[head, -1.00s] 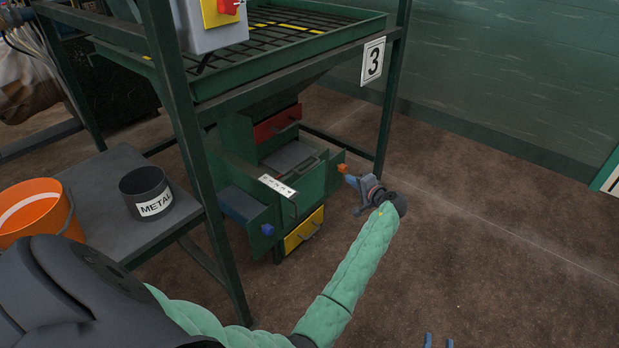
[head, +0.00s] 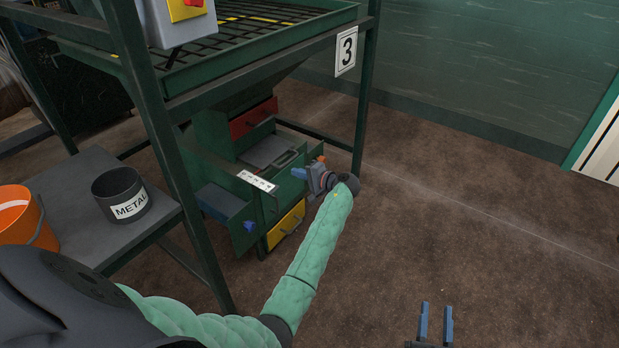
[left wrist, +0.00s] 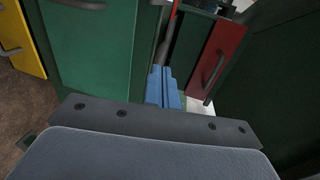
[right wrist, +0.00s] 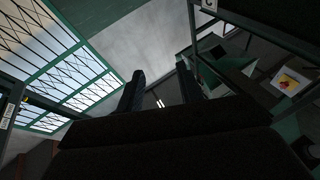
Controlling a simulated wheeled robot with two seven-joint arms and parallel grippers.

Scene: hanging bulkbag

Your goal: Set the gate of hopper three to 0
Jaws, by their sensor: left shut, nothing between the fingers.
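Hopper three is the green frame with the "3" sign (head: 346,51) in the head view. Below it is a green gate box (head: 232,130) with a white scale label (head: 256,181), its marks too small to read. A grey plate (head: 268,152) shows inside the box's open top. A dark curved bar is beside the label. My left gripper (head: 302,173) is shut and empty at the box's right side, by an orange knob (head: 321,158) partly hidden behind it. In the left wrist view its fingers (left wrist: 163,88) are together beside a green wall. My right gripper (head: 435,322) is open and empty, low over the floor.
Red (head: 253,118), yellow (head: 286,225) and blue (head: 222,203) panels surround the gate box. A blue knob (head: 249,226) is at its front. A table at left holds the METAL bin (head: 121,196) and an orange bucket (head: 22,215). The floor at right is clear.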

